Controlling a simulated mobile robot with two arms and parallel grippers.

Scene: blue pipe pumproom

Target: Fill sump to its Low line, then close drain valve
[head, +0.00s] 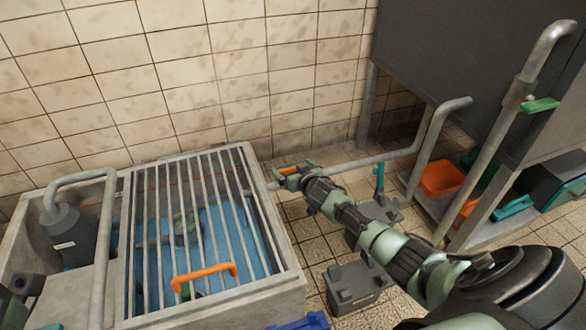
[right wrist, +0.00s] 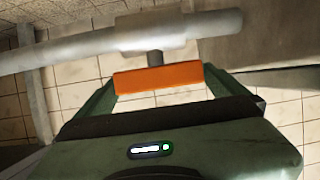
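The sump is a grey concrete basin (head: 215,312) at lower left in the head view. Blue water (head: 211,228) shows under its bar grating (head: 197,182), which has an orange handle (head: 205,272). I cannot make out a Low line. An orange valve handle sits on a pipe right of the basin; in the right wrist view this handle (right wrist: 158,80) hangs on a short stem. My right gripper (head: 292,170) is at it, one finger at each end of the handle. Whether the fingers press on it I cannot tell. My left gripper is not clearly in view.
A grey pipe (head: 375,160) runs from the basin to the right. A grey cylindrical pump (head: 67,235) stands left of the grating. Grey blocks (head: 357,286) stand on the tiled floor, and orange bins (head: 441,178) sit under the large dark tank (head: 455,60).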

